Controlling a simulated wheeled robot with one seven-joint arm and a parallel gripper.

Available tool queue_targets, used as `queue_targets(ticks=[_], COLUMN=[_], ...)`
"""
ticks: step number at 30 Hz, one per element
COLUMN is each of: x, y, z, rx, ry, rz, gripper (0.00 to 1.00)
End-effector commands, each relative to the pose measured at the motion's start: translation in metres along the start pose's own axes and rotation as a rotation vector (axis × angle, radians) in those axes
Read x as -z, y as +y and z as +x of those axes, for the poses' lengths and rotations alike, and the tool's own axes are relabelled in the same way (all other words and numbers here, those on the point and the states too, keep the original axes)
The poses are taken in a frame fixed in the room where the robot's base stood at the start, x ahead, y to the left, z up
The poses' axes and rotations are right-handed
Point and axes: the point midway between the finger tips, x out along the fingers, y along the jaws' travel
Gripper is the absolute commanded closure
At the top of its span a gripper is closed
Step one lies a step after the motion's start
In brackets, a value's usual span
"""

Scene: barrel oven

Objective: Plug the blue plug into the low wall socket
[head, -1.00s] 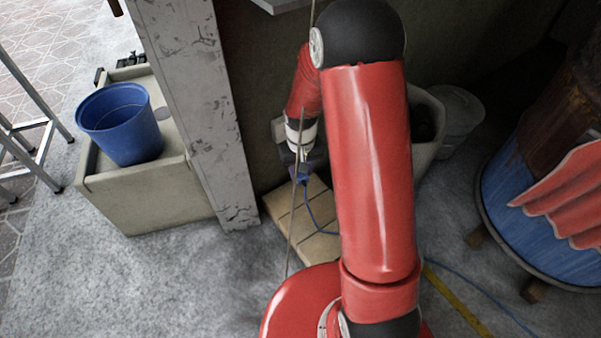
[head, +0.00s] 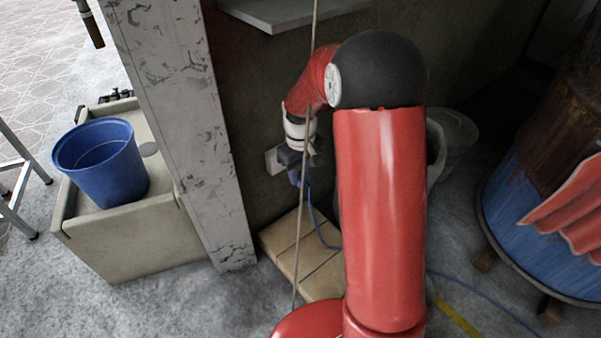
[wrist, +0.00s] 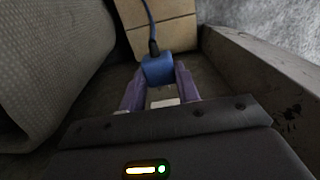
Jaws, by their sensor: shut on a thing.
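My gripper (head: 296,178) is low by the dark wall, in the gap right of the pale pillar. In the wrist view, its two purple fingers (wrist: 159,84) are shut on the blue plug (wrist: 158,69), one on each side. The plug also shows as a small blue patch in the head view (head: 293,177). A blue cable (wrist: 148,22) runs away from it. A pale box on the wall (head: 273,160), seemingly the low wall socket, is just left of the gripper, partly hidden. A small pale piece (wrist: 164,103) shows between the fingers; I cannot tell whether the plug touches the socket.
Tan boards (head: 297,262) lie on the floor below the gripper. A thin upright rod (head: 301,225) crosses in front. The pillar (head: 185,130) and a trough (head: 130,235) with a blue bucket (head: 101,160) stand left. A blue barrel (head: 535,220) stands right.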

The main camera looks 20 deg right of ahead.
Motion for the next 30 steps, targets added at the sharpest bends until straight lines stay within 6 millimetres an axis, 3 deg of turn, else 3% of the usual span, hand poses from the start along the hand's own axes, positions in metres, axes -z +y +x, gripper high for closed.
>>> queue_targets(ticks=[18,30], x=[0.049,0.056], y=[0.0,0.0], z=[0.0,0.0], rx=[0.0,-0.001], ry=[0.0,0.0], rz=[0.0,0.001], gripper=[1.0,1.0])
